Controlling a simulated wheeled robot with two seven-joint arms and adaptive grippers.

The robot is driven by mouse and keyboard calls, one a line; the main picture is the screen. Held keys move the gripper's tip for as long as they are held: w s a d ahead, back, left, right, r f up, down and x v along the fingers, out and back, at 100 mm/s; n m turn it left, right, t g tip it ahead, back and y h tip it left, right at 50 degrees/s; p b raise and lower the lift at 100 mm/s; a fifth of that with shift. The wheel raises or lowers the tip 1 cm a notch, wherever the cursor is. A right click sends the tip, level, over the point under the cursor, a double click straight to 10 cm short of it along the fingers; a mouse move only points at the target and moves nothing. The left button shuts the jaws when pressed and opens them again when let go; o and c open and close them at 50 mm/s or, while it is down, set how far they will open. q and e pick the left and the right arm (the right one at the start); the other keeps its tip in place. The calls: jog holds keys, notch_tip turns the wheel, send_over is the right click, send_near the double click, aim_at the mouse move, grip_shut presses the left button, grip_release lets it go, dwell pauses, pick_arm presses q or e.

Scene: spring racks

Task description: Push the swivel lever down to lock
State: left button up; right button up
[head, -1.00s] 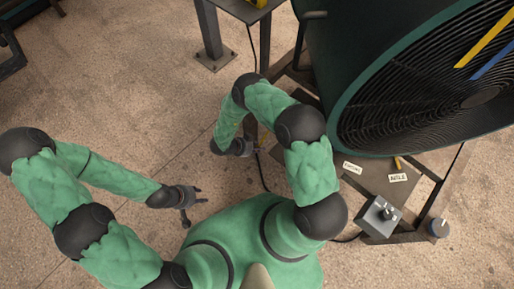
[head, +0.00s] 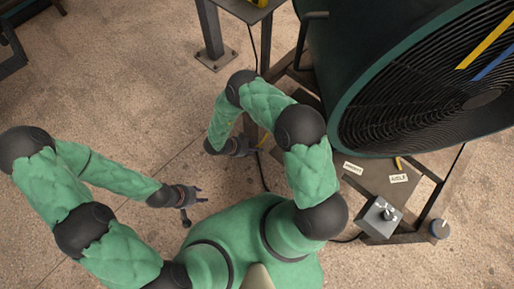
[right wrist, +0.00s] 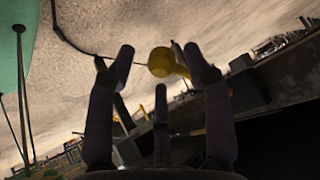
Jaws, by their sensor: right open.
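A yellow lever with a round knob (right wrist: 162,62) shows in the right wrist view, between the tips of my open right gripper (right wrist: 165,72). The fingers stand to either side of the knob, and I cannot tell whether any touches it. In the head view a small bit of yellow (head: 263,140) shows just right of my right gripper (head: 250,147), beside the machine's stand. The lever's pivot is not clear in either view. My left gripper (head: 193,207) has its fingers spread, is empty and hangs over bare floor.
A large green drum with a black grille (head: 345,100) fills the upper right, on a dark metal frame. A grey control box with a knob (head: 379,217) and two white labels are below it. A dark post (head: 211,35) stands at the top. The floor at left is mostly clear.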

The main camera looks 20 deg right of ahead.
jog(key=v, duration=0.9)
dwell(0.3)
